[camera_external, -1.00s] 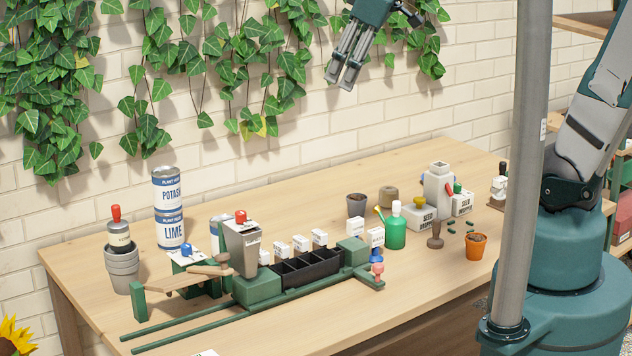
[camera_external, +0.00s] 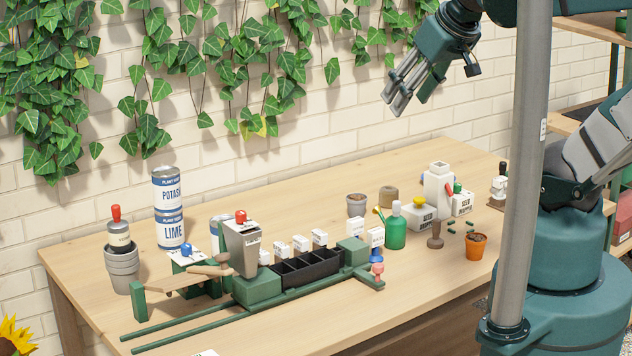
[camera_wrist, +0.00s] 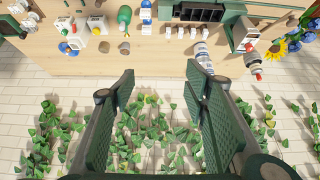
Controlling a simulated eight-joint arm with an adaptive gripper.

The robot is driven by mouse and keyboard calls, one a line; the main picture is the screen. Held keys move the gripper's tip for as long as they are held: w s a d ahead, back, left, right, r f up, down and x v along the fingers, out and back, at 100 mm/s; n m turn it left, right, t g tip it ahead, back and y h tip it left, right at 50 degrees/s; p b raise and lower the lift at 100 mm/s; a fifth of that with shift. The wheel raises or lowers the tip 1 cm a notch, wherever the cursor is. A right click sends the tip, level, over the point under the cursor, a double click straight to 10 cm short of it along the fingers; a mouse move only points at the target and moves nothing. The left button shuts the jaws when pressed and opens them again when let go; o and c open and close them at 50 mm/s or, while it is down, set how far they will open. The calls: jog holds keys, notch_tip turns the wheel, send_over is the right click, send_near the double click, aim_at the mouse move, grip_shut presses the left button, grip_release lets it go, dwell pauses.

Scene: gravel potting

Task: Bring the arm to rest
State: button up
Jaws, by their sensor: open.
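My gripper (camera_external: 400,96) is open and empty, held high above the back of the wooden table (camera_external: 330,182), in front of the brick wall. In the wrist view, its two fingers (camera_wrist: 160,95) stand wide apart with nothing between them. Beyond the fingertips are the table edge, bench items seen upside down, and the ivy-covered wall. No item touches the gripper.
A green rail stand holds a black tray (camera_external: 306,269) and a grey hopper (camera_external: 242,248). Blue-white cans (camera_external: 168,190) stand at the back left. A grey pole (camera_external: 522,170) rises in front.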

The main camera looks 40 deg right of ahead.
jog(key=shift+f, duration=0.1)
notch_tip(320, 180, down, 9)
jog(key=b, duration=0.9)
jog(key=shift+f, duration=0.15)
dwell(0.9)
